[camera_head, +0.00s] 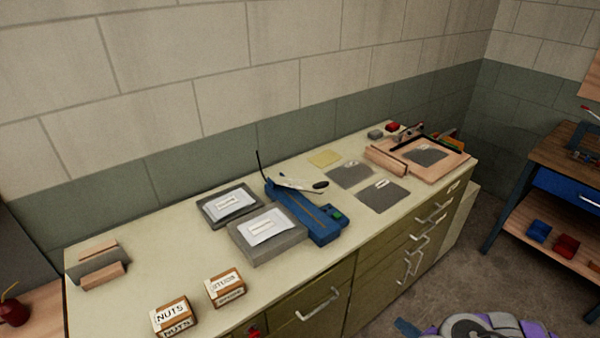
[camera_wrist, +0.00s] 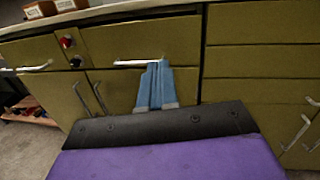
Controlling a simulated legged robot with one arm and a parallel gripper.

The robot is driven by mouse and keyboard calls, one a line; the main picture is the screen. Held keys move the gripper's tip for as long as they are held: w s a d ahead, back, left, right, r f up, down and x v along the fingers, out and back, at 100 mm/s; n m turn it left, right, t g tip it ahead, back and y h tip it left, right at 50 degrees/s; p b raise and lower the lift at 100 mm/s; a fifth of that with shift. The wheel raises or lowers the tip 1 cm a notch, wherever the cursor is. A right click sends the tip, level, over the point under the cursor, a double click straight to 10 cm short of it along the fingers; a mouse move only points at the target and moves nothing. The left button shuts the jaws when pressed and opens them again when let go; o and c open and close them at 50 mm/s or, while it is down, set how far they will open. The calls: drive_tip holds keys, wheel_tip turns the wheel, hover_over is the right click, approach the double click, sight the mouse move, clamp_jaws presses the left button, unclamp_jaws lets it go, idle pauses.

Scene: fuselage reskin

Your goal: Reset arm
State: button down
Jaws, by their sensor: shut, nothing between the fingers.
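My gripper (camera_wrist: 157,64) shows in the wrist view as two blue fingers lying together, shut and empty. It points toward the olive cabinet front and a drawer handle; whether it touches anything is not clear, but it appears apart. In the head view, part of my purple and grey arm shows at the bottom edge, right of centre, low beside the bench, with a blue tip (camera_head: 407,327) at its left end.
The bench top (camera_head: 140,240) holds boxes marked NUTS (camera_head: 174,316) and STUDS (camera_head: 226,288), a blue shear-like tool (camera_head: 300,212), grey trays and sheets (camera_head: 383,195), and a wooden jig (camera_head: 440,165). Drawer handles (camera_head: 318,304) jut from the front. Floor is open at right.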

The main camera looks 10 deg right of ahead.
drive_tip(key=w+a+r+n+g+y, duration=0.4)
drive_tip(key=a+r+n+g, duration=0.25)
drive_tip(key=a+r, duration=0.25)
drive_tip(key=w+a+r+n+g+y, duration=0.45)
drive_tip(key=a+r+n, duration=0.25)
drive_tip(key=a+r, duration=0.25)
drive_tip(key=s+a+r+n+g+h, duration=0.2)
drive_tip(key=s+a+r+n+g, duration=0.1)
drive_tip(key=a+r+n+g, duration=0.25)
drive_tip(key=s+a+r+n+g+h, duration=0.2)
drive_tip(key=s+a+r+n+h, duration=0.15)
drive_tip(key=s+a, duration=0.2)
drive_tip(key=s+a+r+n+g+h, duration=0.2)
drive_tip(key=s+a+n+g+h, duration=0.15)
drive_tip(key=s, duration=0.35)
drive_tip(key=s+d+n+t+h, duration=0.1)
drive_tip(key=s+d+t+h, duration=0.1)
drive_tip(key=s+d+h, duration=0.1)
drive_tip(key=s+d+r+n+t+h, duration=0.1)
drive_tip(key=s+d+t+h, duration=0.1)
drive_tip(key=s+h, duration=0.4)
drive_tip(key=shift+s+d+n, duration=0.4)
drive_tip(key=shift+s+d, duration=0.4)
drive_tip(key=shift+s, duration=0.35)
drive_tip(key=shift+h, duration=0.25)
